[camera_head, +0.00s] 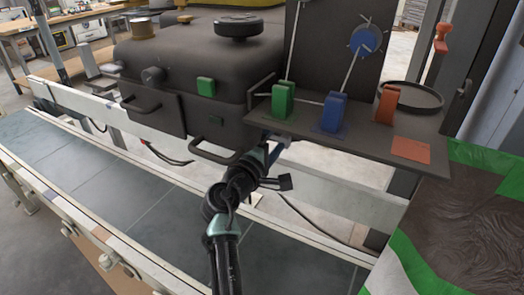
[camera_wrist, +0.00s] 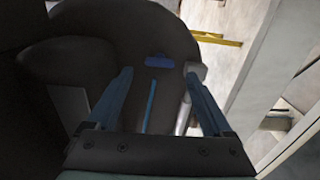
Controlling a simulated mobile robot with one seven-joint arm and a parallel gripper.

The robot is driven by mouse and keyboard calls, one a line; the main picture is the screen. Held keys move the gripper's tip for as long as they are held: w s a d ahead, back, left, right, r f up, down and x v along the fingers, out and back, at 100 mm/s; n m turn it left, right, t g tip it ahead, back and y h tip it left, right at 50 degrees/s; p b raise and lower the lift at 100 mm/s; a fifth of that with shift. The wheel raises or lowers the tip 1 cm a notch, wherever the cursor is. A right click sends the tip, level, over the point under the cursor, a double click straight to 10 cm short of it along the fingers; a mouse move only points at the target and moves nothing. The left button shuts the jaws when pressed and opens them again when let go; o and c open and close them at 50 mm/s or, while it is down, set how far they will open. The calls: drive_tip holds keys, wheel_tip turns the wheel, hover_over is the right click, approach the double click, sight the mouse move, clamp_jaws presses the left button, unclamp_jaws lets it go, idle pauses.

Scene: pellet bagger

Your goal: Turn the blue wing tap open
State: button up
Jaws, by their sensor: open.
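My gripper (camera_wrist: 160,76) is open, its two blue-grey fingers apart, in the wrist view. A small blue bar (camera_wrist: 158,61), which looks like the blue wing tap, lies between and just beyond the fingertips against a dark rounded body. It appears crosswise to the fingers, and I see no contact. A thin blue strip (camera_wrist: 152,106) runs lengthwise between the fingers. A pale grey cylinder (camera_wrist: 184,112) is close beside the right finger. In the head view my gripper (camera_head: 282,148) reaches below the dark shelf's front edge; I cannot make out the tap there.
The dark shelf (camera_head: 444,150) overhangs my gripper and carries green (camera_head: 284,100), blue (camera_head: 335,112) and orange (camera_head: 386,104) upright blocks. A dark machine housing with a handle (camera_head: 216,155) stands left of my gripper. A conveyor (camera_head: 110,195) runs below. A blue spoked wheel (camera_head: 366,40) is on the back panel.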

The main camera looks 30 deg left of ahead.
drive_tip(key=s, duration=0.8)
drive_tip(key=shift+s+a+p, duration=0.15)
drive_tip(key=shift+s+p, duration=0.25)
drive_tip(key=shift+p, duration=0.05)
